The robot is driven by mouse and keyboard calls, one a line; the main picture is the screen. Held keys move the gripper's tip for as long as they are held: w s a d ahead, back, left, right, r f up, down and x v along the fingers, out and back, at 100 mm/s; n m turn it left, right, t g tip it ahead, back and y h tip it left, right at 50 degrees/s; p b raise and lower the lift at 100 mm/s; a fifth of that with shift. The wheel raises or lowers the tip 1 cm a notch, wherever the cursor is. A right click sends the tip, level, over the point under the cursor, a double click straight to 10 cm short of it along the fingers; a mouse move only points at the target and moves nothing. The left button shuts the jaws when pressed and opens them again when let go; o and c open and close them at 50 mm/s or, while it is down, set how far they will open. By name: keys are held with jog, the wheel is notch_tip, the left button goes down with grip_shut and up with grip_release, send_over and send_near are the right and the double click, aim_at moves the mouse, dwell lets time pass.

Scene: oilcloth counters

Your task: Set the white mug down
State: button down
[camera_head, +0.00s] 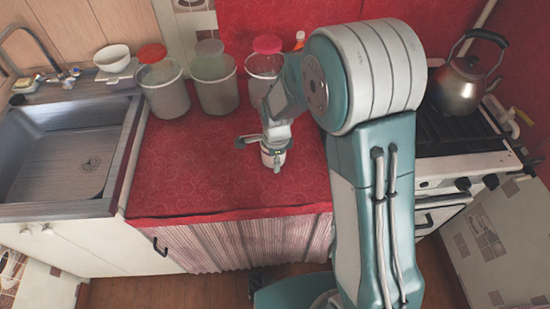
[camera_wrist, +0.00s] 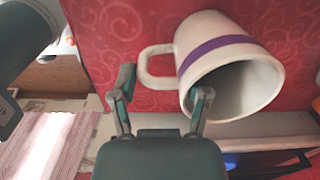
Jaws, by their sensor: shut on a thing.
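The white mug (camera_head: 273,157) is at my gripper (camera_head: 264,141) over the middle of the red counter in the head view. In the wrist view the mug (camera_wrist: 219,52) has a purple band and is seen with its mouth toward the wrist and its handle to the left. My gripper (camera_wrist: 162,98) is shut on the mug. One finger is left of the handle and the other is at the mug's mouth, seemingly inside the rim. I cannot tell whether the mug's base touches the red cloth (camera_head: 200,180).
Several lidded canisters (camera_head: 215,85) stand along the back of the counter. A sink (camera_head: 65,160) is at the left, with a white bowl (camera_head: 112,56) behind it. A stove with a kettle (camera_head: 463,85) is at the right. The cloth left of the mug is clear.

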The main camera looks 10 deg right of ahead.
jog(key=shift+c, duration=0.3)
grip_release()
jog(key=shift+d, duration=0.1)
jog(key=s+d+r+n+t, duration=0.1)
jog(key=s+d+r+n, duration=0.1)
jog(key=r, duration=0.7)
jog(key=s+d+r+n, duration=0.1)
jog(key=s+r+n, duration=0.1)
jog(key=r, duration=0.7)
jog(key=s+d+r+n+t, duration=0.2)
jog(key=s+d+r+n, duration=0.1)
jog(key=s+n, duration=0.3)
jog(key=s+d+r+n+t, duration=0.2)
jog(key=s+d+r+n, duration=0.2)
jog(key=s+n, duration=0.3)
jog(key=shift+s+d+r, duration=0.2)
jog(key=shift+s, duration=1.45)
